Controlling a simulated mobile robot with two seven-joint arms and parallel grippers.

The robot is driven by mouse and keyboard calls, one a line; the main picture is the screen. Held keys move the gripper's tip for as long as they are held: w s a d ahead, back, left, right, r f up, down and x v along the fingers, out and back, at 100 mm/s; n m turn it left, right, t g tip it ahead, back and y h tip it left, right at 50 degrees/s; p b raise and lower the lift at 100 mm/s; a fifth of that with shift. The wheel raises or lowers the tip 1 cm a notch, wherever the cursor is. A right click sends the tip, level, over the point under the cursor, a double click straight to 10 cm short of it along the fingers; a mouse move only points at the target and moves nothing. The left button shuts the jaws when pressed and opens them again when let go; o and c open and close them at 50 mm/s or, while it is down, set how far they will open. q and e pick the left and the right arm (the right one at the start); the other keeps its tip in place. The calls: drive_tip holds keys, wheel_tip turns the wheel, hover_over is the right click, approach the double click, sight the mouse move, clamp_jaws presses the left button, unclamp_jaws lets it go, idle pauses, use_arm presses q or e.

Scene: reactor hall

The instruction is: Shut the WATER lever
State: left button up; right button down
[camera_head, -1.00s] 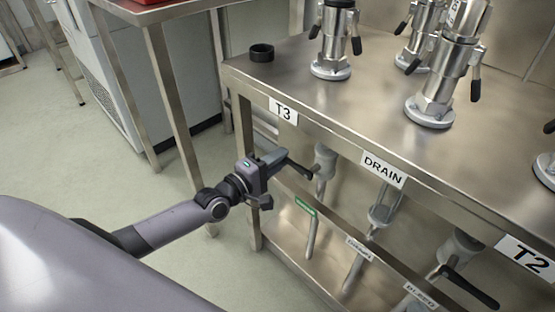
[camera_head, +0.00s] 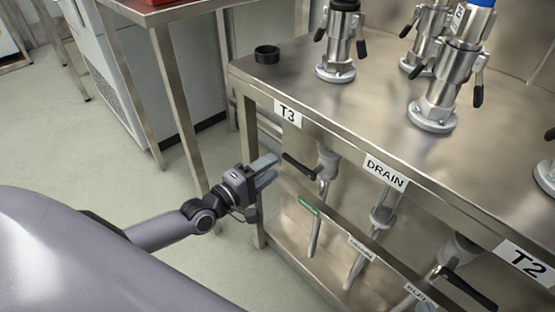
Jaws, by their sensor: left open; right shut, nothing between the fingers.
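A black lever (camera_head: 299,167) sits on the valve and pipe under the T3 end of the steel bench. It sticks out to the left, crosswise to its downward pipe (camera_head: 317,225). A green label (camera_head: 309,206) is on the rail by this pipe; its lettering is too small to read. My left gripper (camera_head: 270,170) is open, its fingers pointing right toward the lever's free end. There is a small gap between the fingertips and the lever, and nothing is between the fingers. My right gripper is not in view.
The steel bench (camera_head: 345,125) carries metal fittings and a black ring (camera_head: 266,54). A DRAIN valve (camera_head: 383,215) and another black lever (camera_head: 468,289) are further right. A bench leg (camera_head: 247,150) stands just behind my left gripper. Floor at left is clear.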

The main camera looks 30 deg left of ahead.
use_arm(q)
drive_tip(key=v, duration=0.2)
drive_tip(key=shift+s+a, duration=0.1)
drive_tip(key=shift+s, duration=0.15)
use_arm(e)
drive_tip(key=shift+s+d+f, duration=0.3)
drive_tip(key=shift+s+f, duration=0.05)
drive_tip(key=shift+s, duration=0.1)
use_arm(q)
drive_tip(key=s+d+r+m+g+y+p, duration=0.2)
drive_tip(key=s+r+m+p, duration=0.4)
drive_tip(key=p, duration=0.7)
drive_tip(key=s+d+r+m+g+y+p, duration=0.1)
drive_tip(key=s+d+r+m+g+p, duration=0.3)
drive_tip(key=s+r+m+p, duration=0.3)
drive_tip(key=s+m+p, duration=0.3)
drive_tip(key=s+p, duration=0.2)
drive_tip(key=p, duration=0.1)
drive_tip(key=shift+d+y, duration=0.25)
drive_tip(key=shift+y, duration=0.15)
use_arm(e)
drive_tip(key=s+d+r+h, duration=0.1)
drive_tip(key=d+r, duration=0.2)
drive_tip(key=r, duration=0.4)
drive_tip(key=s+d+r+m+g+h, duration=0.1)
drive_tip(key=s+d+r, duration=0.1)
drive_tip(key=r, duration=0.5)
drive_tip(key=shift+d+r+h, duration=0.3)
drive_tip(key=shift+d, duration=0.3)
